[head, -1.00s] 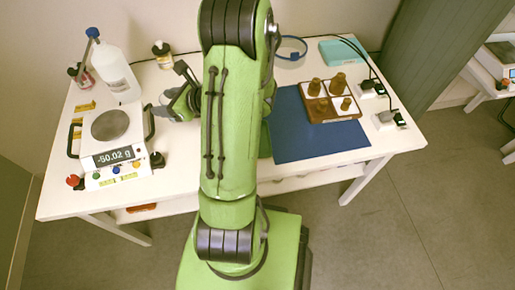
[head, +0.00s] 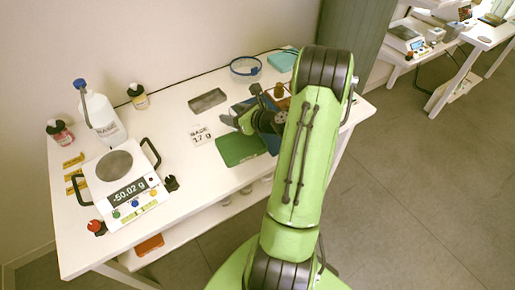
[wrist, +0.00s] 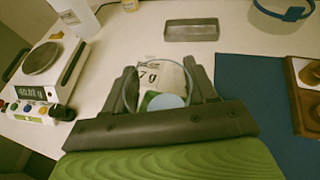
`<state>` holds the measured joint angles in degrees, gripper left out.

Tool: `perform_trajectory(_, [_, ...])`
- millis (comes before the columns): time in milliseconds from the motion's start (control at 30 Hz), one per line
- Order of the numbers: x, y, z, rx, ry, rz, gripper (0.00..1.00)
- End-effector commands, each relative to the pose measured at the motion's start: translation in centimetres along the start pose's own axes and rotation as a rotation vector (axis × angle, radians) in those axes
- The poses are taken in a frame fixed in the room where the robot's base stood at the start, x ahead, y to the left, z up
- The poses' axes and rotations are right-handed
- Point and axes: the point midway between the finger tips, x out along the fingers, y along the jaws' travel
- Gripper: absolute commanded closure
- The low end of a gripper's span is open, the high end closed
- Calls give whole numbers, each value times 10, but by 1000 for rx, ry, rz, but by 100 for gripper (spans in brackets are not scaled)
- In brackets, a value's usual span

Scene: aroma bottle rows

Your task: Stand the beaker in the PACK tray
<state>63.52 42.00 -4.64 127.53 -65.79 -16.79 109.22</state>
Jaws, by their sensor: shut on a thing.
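My gripper (wrist: 165,85) is shut on a clear glass beaker (wrist: 165,101), whose round rim and pale bottom show between the fingers in the wrist view. In the head view my gripper (head: 248,120) is over the table near the green mat; the beaker is hard to make out there. A shallow grey tray (head: 207,100) lies empty at the back of the table and also shows ahead of my gripper in the wrist view (wrist: 191,30). I can read no PACK label on it.
A card marked 17 g (head: 201,136) lies before the grey tray. A scale (head: 117,172) reading -50.02 g and a white bottle (head: 101,115) stand left. A blue mat (wrist: 245,85) and a partitioned bottle tray (wrist: 299,88) are right. A green mat (head: 240,149) lies in front.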

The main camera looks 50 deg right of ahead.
Motion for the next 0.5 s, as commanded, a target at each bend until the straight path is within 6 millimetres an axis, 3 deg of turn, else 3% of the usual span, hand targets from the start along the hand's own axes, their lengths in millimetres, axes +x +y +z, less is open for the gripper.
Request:
perform_trajectory(100, [13, 1, -32, 6, 2, 4, 74])
perform_trajectory(200, [21, 1, -51, 6, 2, 3, 74])
perform_trajectory(500, [38, 1, -92, 3, 1, 2, 74])
